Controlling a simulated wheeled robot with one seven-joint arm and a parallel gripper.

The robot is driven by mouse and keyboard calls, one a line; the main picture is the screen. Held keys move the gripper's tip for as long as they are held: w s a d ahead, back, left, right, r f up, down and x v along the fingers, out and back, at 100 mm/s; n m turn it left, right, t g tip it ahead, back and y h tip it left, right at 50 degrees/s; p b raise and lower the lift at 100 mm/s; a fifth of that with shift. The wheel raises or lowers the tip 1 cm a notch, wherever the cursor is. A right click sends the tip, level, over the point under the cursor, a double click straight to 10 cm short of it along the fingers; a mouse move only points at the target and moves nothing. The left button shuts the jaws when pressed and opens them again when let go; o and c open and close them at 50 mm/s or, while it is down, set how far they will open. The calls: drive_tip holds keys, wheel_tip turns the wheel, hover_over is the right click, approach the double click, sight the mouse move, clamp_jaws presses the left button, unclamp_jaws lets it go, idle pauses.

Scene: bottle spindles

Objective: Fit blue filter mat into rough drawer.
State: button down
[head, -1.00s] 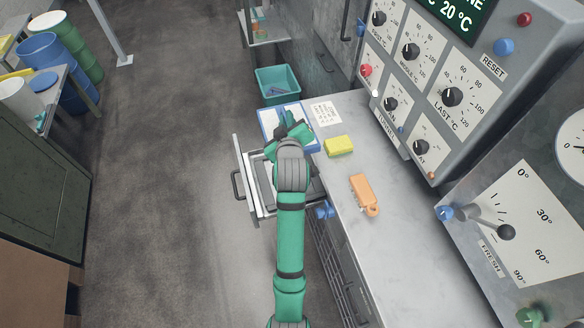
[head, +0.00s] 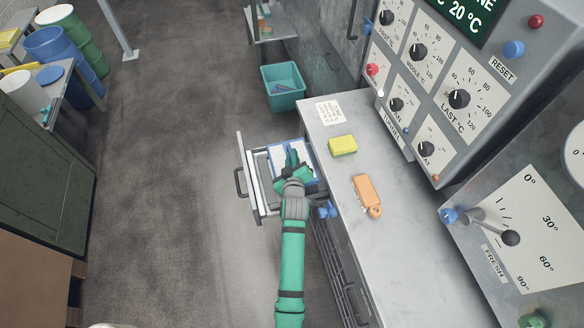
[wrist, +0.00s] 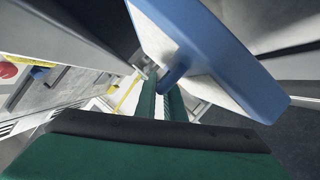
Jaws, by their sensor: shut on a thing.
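The blue filter mat (head: 278,157) is a white panel with a blue frame. My gripper (head: 291,161) is shut on its blue grip tab, and the wrist view shows this tab (wrist: 174,74) between the fingers. The mat's blue edge (wrist: 225,55) looks tilted in the wrist view. The drawer (head: 249,177) is pulled out from the left side of the counter. In the head view the mat overlaps the drawer's far part. My gripper and arm hide part of both, and I cannot tell whether the mat touches the drawer.
The metal counter (head: 385,215) carries a yellow sponge (head: 342,145), an orange object (head: 366,193) and a paper sheet (head: 328,113). A teal bin (head: 283,88) stands on the floor beyond. The control panel (head: 430,90) rises at the right. The floor left of the drawer is clear.

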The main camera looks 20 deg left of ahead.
drive_tip(key=shift+f, duration=3.6)
drive_tip(key=shift+f, duration=0.15)
drive_tip(key=c, duration=1.8)
unclamp_jaws()
drive_tip(key=shift+c, duration=0.2)
